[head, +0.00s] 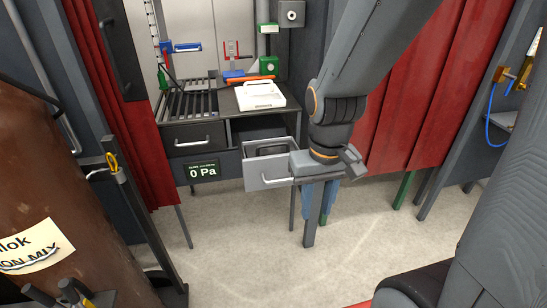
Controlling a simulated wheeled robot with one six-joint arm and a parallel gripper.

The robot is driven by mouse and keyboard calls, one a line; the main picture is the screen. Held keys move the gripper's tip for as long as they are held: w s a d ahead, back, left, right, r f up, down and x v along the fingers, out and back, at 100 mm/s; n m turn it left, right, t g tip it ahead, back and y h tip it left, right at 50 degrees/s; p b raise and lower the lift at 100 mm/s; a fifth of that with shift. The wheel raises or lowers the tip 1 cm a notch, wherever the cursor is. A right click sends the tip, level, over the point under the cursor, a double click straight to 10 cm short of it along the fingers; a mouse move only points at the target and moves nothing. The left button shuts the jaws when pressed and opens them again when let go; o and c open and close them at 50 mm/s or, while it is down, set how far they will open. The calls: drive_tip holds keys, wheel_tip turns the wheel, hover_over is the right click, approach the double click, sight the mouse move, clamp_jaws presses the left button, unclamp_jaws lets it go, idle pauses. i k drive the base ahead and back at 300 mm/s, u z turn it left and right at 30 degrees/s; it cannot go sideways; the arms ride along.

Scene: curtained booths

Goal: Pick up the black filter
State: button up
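A dark object (272,150), which may be the black filter, shows inside the pulled-out grey drawer (268,180) under the bench. Only its top edge shows above the drawer front, so I cannot make out its full shape. My arm comes down from the upper right. My gripper (325,168) is at the drawer's right end, just right of the dark object. The wrist partly hides the drawer's right side. The fingers are not clear, and I see nothing held.
A bench with slotted top (188,104) carries a white device (260,95) and small tools. Red curtains (425,85) flank the booth. A brown cylinder (45,185) stands left. Floor in front is clear.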

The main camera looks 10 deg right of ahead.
sight(273, 153)
drive_tip(key=u, duration=0.05)
drive_tip(key=i, duration=0.85)
drive_tip(key=z, duration=0.6)
